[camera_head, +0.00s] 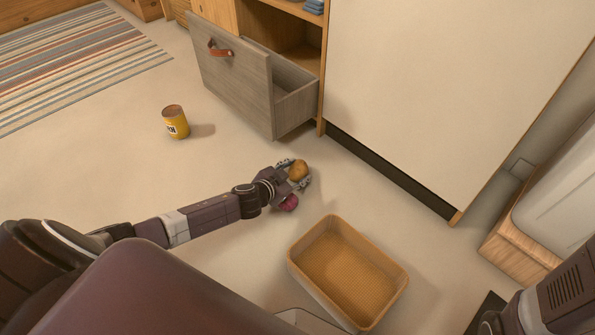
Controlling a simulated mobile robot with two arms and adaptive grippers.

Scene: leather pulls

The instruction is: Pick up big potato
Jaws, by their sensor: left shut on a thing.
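A brown potato (298,170) is held between the fingers of my left gripper (296,175), near the middle of the head view. The gripper is shut on it, and the fingers hide part of its sides. I cannot tell whether the potato is off the floor. A small purple-red round thing (289,203) shows just below the gripper, close to its lower finger. On the right, part of my right arm shows at the bottom corner; whether its gripper is open or shut cannot be made out.
A tan rectangular bin (297,266) stands on the floor below and right of the left gripper. A yellow can (176,122) stands at the left. An open grey drawer (235,85) juts out behind the gripper.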

